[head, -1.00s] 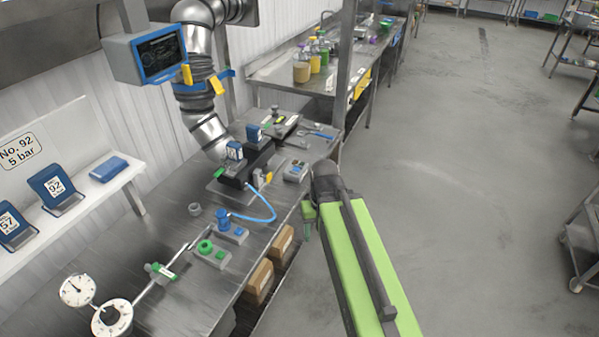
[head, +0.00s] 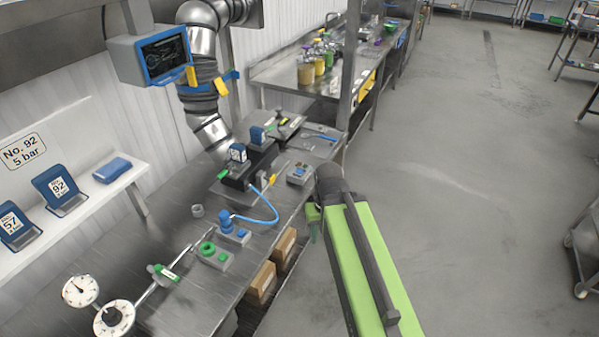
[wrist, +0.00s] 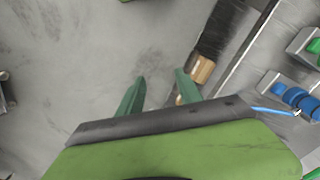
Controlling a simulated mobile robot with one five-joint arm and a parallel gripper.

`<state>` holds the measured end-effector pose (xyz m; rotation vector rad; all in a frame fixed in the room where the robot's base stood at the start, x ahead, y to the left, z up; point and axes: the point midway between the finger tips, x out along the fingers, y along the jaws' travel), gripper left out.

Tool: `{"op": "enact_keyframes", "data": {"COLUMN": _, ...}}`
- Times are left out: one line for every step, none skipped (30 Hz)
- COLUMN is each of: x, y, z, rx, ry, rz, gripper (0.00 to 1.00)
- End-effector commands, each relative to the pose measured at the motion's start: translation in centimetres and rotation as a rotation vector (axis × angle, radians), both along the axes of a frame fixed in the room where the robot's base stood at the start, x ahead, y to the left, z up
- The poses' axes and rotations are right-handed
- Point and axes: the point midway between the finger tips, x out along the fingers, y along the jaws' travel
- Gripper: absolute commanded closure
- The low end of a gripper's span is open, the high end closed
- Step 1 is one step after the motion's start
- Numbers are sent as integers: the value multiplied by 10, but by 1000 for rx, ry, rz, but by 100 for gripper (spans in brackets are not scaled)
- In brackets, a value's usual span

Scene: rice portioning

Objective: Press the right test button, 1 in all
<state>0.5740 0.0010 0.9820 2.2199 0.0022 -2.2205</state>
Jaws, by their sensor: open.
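A grey box with a green round fitting and a small green button (head: 213,255) sits on the steel bench. Next to it is a grey box with a blue fitting and a small blue button (head: 234,231). A grey control box with small buttons (head: 299,174) sits near the bench's right edge. I cannot tell which button is the right test button. My gripper (wrist: 160,88) is open and empty, with its two green fingers apart above the floor. In the head view my gripper (head: 314,222) hangs just right of the bench edge, touching nothing.
The bench (head: 180,310) also holds a black block with blue-topped units (head: 250,168), a blue hose (head: 272,212) and dial gauges (head: 81,290). Cardboard boxes (head: 262,282) stand below its edge. A monitor (head: 162,55) hangs above. The floor (head: 460,190) to the right is clear.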

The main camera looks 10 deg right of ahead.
Motion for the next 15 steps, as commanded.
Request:
{"op": "enact_keyframes", "data": {"x": 0, "y": 0, "z": 0, "rx": 0, "ry": 0, "rz": 0, "gripper": 66}}
{"op": "enact_keyframes", "data": {"x": 0, "y": 0, "z": 0, "rx": 0, "ry": 0, "rz": 0, "gripper": 70}}
{"op": "enact_keyframes", "data": {"x": 0, "y": 0, "z": 0, "rx": 0, "ry": 0, "rz": 0, "gripper": 75}}
{"op": "enact_keyframes", "data": {"x": 0, "y": 0, "z": 0, "rx": 0, "ry": 0, "rz": 0, "gripper": 79}}
{"op": "enact_keyframes", "data": {"x": 0, "y": 0, "z": 0, "rx": 0, "ry": 0, "rz": 0, "gripper": 83}}
{"op": "enact_keyframes", "data": {"x": 0, "y": 0, "z": 0, "rx": 0, "ry": 0, "rz": 0, "gripper": 88}}
{"op": "enact_keyframes", "data": {"x": 0, "y": 0, "z": 0, "rx": 0, "ry": 0, "rz": 0, "gripper": 92}}
{"op": "enact_keyframes", "data": {"x": 0, "y": 0, "z": 0, "rx": 0, "ry": 0, "rz": 0, "gripper": 96}}
{"op": "enact_keyframes", "data": {"x": 0, "y": 0, "z": 0, "rx": 0, "ry": 0, "rz": 0, "gripper": 100}}
{"op": "enact_keyframes", "data": {"x": 0, "y": 0, "z": 0, "rx": 0, "ry": 0, "rz": 0, "gripper": 100}}
{"op": "enact_keyframes", "data": {"x": 0, "y": 0, "z": 0, "rx": 0, "ry": 0, "rz": 0, "gripper": 100}}
{"op": "enact_keyframes", "data": {"x": 0, "y": 0, "z": 0, "rx": 0, "ry": 0, "rz": 0, "gripper": 100}}
{"op": "enact_keyframes", "data": {"x": 0, "y": 0, "z": 0, "rx": 0, "ry": 0, "rz": 0, "gripper": 100}}
{"op": "enact_keyframes", "data": {"x": 0, "y": 0, "z": 0, "rx": 0, "ry": 0, "rz": 0, "gripper": 100}}
{"op": "enact_keyframes", "data": {"x": 0, "y": 0, "z": 0, "rx": 0, "ry": 0, "rz": 0, "gripper": 100}}
